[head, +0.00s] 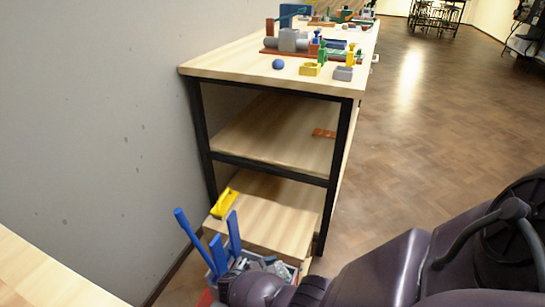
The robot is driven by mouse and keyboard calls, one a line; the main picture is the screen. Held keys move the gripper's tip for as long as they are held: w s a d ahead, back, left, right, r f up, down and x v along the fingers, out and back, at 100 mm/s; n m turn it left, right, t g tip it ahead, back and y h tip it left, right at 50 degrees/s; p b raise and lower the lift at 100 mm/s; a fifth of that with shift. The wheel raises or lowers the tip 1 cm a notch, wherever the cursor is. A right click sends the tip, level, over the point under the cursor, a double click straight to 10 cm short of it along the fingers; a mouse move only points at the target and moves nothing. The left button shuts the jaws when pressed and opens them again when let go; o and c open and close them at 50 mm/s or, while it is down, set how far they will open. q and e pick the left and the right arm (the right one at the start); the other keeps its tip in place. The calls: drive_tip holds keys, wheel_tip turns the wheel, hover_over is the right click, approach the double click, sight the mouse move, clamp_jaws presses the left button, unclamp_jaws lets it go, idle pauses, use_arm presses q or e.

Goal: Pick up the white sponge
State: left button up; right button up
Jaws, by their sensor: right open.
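I cannot make out a white sponge in the head view. My right gripper (225,243) is at the lower left, at the end of my arm that comes in from the right. My left gripper is not in view.
An orange-brown piece (323,133) lies on the middle shelf. The bench top (225,66) holds a blue ball (278,64) and several small coloured parts. A wall (90,120) borders the left; floor (430,120) is open at right.

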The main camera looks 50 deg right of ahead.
drive_tip(key=c, duration=0.7)
drive_tip(key=shift+w+r, duration=0.1)
drive_tip(key=shift+r, duration=0.05)
drive_tip(key=shift+c, duration=0.2)
